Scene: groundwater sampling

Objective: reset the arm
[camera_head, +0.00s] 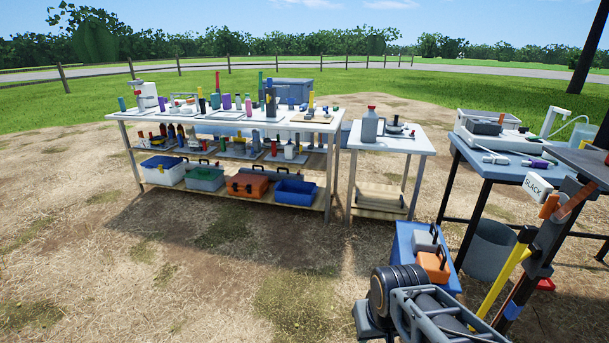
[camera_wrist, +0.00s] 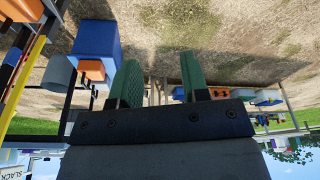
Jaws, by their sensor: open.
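My gripper (camera_wrist: 160,62) shows in the wrist view, which is upside down. Its two green fingers stand apart with a clear gap between them, and I see nothing held there. Bare ground and straw lie beyond the fingertips. In the head view, part of my arm (camera_head: 437,314) shows at the bottom right, in front of a blue crate (camera_head: 405,245). I cannot make out the fingers in that view.
A long white table (camera_head: 190,115) with shelves of bins and bottles stands at the back. A small white table (camera_head: 402,146) is beside it. A dark blue table (camera_head: 475,158) with instruments and an upright post (camera_head: 543,247) stand at the right. The ground at front left is clear.

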